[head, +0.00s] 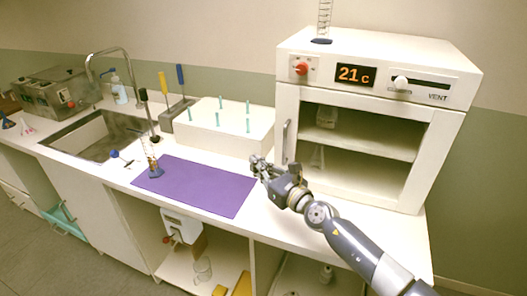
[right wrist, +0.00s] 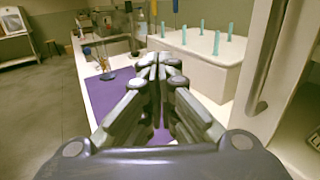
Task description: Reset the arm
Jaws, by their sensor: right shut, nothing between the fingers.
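My right gripper (head: 260,166) is shut and empty. My right arm reaches in from the lower right of the head view. My left gripper is not in the head view.
The white oven (head: 446,88) reads 21 C; its handle (head: 286,142) is close to my right gripper. A white peg rack (head: 200,135) stands behind the mat. A glass cylinder (head: 155,170) stands on the mat's left end. A sink (head: 95,135) is at the left.

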